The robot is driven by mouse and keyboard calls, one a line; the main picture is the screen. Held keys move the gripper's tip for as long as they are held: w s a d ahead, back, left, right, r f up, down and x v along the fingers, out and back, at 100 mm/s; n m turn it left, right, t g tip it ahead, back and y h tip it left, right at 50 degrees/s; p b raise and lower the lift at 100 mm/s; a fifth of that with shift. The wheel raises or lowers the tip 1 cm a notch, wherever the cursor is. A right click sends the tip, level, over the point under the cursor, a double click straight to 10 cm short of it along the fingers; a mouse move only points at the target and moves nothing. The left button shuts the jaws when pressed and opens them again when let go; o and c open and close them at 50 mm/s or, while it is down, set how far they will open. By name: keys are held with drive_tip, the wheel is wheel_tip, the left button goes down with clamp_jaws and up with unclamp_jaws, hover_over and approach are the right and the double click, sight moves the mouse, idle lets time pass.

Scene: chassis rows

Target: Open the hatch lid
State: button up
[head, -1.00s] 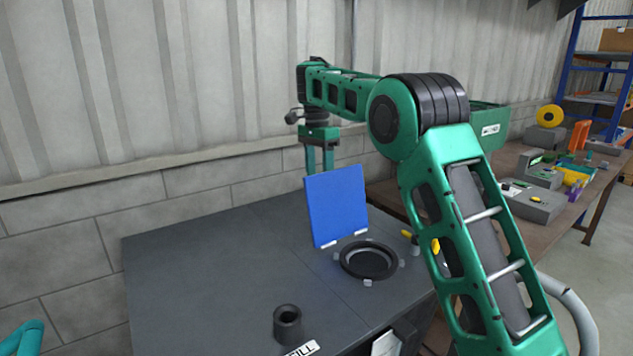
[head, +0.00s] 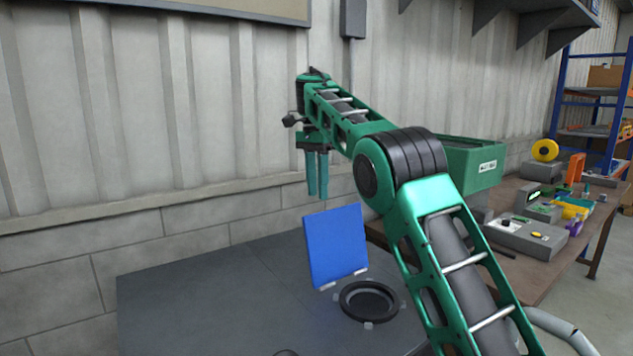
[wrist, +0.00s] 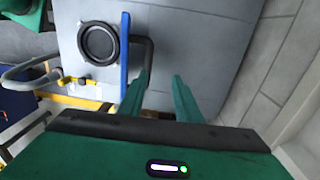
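The blue hatch lid (head: 336,245) stands upright on its hinge side, swung away from the round black-rimmed opening (head: 370,301) in the dark cabinet top. In the wrist view the lid (wrist: 125,55) is seen edge-on beside the opening (wrist: 98,42), with a dark bent handle on its back. My gripper (head: 317,196) is above and behind the lid, clear of its top edge in the head view. Its two green fingers are apart, with nothing between them, in the wrist view (wrist: 163,82).
The grey top (head: 215,290) is clear left of the lid. A wall runs close behind. At right, a brown bench (head: 530,240) holds a green bin (head: 470,165) and several tools and devices.

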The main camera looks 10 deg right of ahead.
wheel_tip(320, 180, up, 3)
drive_tip(key=shift+w+f, duration=0.1)
drive_tip(key=shift+f, duration=0.1)
drive_tip(key=shift+d, duration=0.1)
idle(0.4)
drive_tip(key=s+d+f+n, duration=0.3)
drive_tip(key=s+d, duration=1.6)
drive_tip(key=d, duration=0.3)
drive_tip(key=s+f+n, duration=0.1)
drive_tip(key=s+f, duration=0.5)
drive_tip(key=s, duration=0.4)
drive_tip(key=s+f+n, duration=0.1)
drive_tip(key=s+f, duration=0.6)
drive_tip(key=s, duration=0.4)
drive_tip(key=s+f+n, duration=0.2)
drive_tip(key=s+f, duration=0.4)
drive_tip(key=s, duration=0.4)
drive_tip(key=shift+s+d+f+t, duration=0.2)
drive_tip(key=shift+s+f+t, duration=0.1)
drive_tip(key=shift+t, duration=0.1)
